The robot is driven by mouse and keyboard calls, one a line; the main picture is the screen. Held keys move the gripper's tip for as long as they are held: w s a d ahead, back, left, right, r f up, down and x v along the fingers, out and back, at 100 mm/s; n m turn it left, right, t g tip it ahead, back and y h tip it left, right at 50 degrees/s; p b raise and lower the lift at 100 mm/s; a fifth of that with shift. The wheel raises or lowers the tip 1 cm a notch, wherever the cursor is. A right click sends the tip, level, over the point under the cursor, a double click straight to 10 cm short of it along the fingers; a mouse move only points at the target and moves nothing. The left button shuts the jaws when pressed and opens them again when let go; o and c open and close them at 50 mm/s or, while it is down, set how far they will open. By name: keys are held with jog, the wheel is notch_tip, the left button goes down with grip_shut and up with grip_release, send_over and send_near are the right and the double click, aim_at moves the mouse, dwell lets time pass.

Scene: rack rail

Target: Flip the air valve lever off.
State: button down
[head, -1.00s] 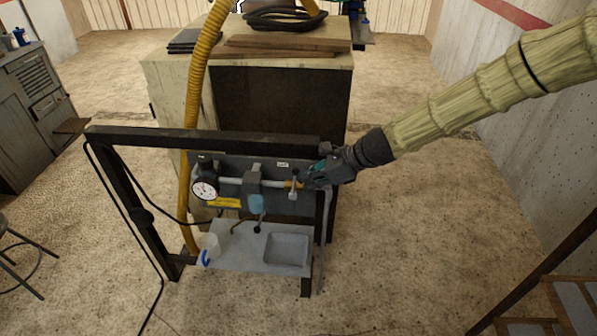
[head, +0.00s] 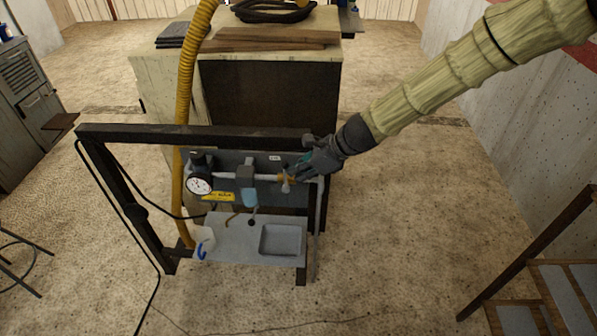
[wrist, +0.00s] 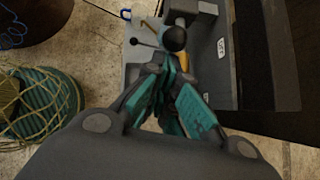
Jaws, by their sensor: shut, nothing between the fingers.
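My gripper (head: 300,169) is at the right end of the pipe, against or very near the valve. In the wrist view my teal-padded fingers (wrist: 170,66) are together and empty. A dark ball knob (wrist: 174,38) and a yellow-brass part (wrist: 183,62) lie right at the fingertips. I cannot tell whether they touch.
A pressure gauge (head: 199,184) is at the pipe's left, with a filter bowl (head: 250,198) mid-pipe. A dark frame (head: 190,134) surrounds the panel. A shelf with a grey tray (head: 282,240) is below. A yellow hose (head: 183,100) runs on the left.

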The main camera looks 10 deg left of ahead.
jog(key=d+r+b, duration=0.1)
jog(key=d+r, duration=0.6)
jog(key=d, duration=0.4)
jog(key=shift+s, duration=0.15)
dwell(0.5)
